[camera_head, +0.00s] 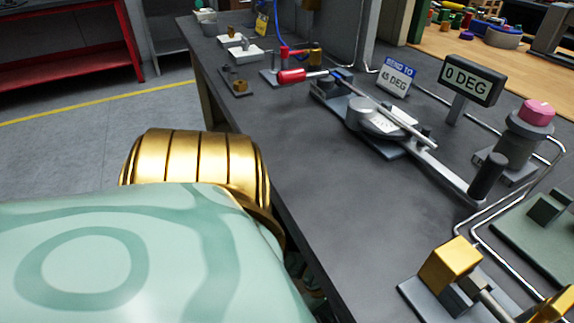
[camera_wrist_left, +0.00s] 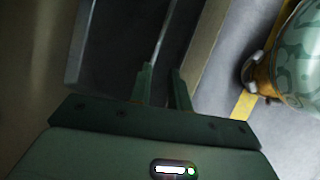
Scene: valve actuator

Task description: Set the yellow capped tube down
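I cannot make out a yellow capped tube in either view. My left gripper (camera_wrist_left: 162,82) shows in the left wrist view with its two dark green fingers a little apart. No tube shows between the fingers. In the head view my left arm, pale green with a gold band, fills the lower left. It hides most of what lies under it, and the gripper cannot be made out clearly there. My right gripper is in neither view.
The dark workbench (camera_head: 330,225) has clear room in its front middle. A red shelf (camera_head: 65,50) is far left.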

